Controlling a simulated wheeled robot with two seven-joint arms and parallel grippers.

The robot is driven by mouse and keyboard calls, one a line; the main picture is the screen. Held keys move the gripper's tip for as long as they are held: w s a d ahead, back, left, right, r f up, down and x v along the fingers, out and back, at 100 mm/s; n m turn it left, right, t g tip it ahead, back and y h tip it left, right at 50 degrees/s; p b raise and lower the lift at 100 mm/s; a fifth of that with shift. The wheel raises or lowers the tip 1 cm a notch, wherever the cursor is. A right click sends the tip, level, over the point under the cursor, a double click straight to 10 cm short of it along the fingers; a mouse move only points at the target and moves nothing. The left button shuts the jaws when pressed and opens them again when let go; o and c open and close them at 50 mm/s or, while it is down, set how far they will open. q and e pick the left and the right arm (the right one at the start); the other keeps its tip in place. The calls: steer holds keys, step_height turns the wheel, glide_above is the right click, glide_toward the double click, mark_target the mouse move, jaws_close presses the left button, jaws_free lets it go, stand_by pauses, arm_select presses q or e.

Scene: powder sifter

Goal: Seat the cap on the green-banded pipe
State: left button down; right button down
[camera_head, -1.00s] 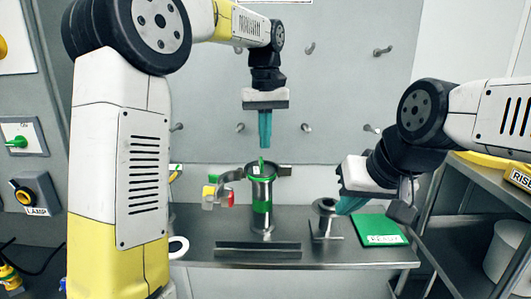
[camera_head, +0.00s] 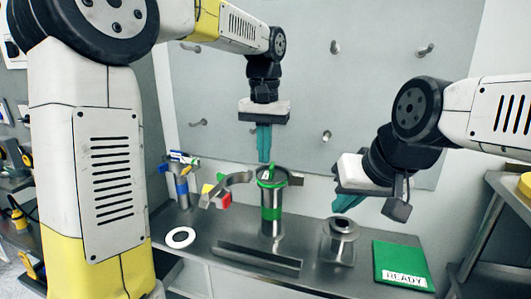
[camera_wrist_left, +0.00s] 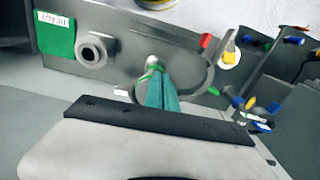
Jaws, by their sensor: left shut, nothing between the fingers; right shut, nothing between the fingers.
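The green-banded pipe (camera_head: 271,215) stands upright on the steel bench. A piece with a green handle (camera_head: 268,173), which looks like the cap, sits at its top; I cannot tell whether it is fully seated. My left gripper (camera_head: 264,158) is shut and empty, pointing down just above the green handle. In the left wrist view the shut fingers (camera_wrist_left: 161,100) partly cover the pipe top, and the green handle (camera_wrist_left: 152,68) shows beyond them. My right gripper (camera_head: 343,203) is shut and empty, tilted down-left above a short flanged metal piece (camera_head: 339,240).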

mark_target(269, 182)
arm_select(q)
steer(key=shift+w+d+f, duration=0.2)
steer(key=shift+w+f, duration=0.45)
steer(key=shift+f, duration=0.65)
steer(key=shift+w+d+f, duration=0.15)
steer(key=shift+w+f, duration=0.5)
steer(key=shift+f, duration=0.6)
steer(key=shift+w+d+f, duration=0.2)
steer(key=shift+w+f, duration=0.45)
steer(key=shift+f, duration=0.65)
